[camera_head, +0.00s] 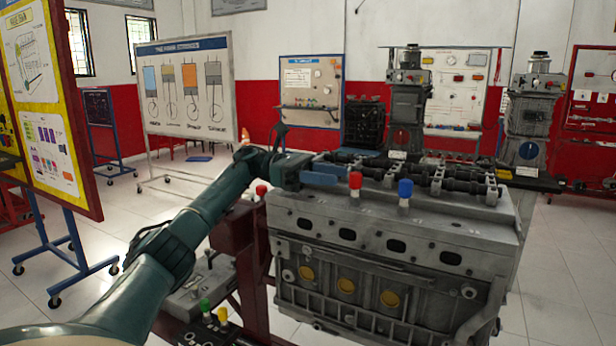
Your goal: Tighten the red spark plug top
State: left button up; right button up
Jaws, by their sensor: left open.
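A red spark plug top (355,182) stands upright on a grey stem on top of the grey engine block (395,235), near its front edge. A blue spark plug top (405,189) stands just to its right. My left gripper (322,174) is over the left end of the engine top, to the left of the red top and apart from it. It is open, and I see nothing held in it; its fingers are small and partly lost against the dark camshaft parts. My right gripper is not in view.
A smaller red knob (261,190) shows beside the engine's left end. Green (205,305) and yellow (222,314) tops stand low on the left. Camshafts (450,180) run along the engine top behind the plugs. Display boards (186,85) and other engines stand behind.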

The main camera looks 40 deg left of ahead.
pick_arm(q)
jog(key=v, duration=0.5)
jog(key=shift+s+a, duration=0.15)
jog(key=shift+a, duration=0.15)
dwell(0.4)
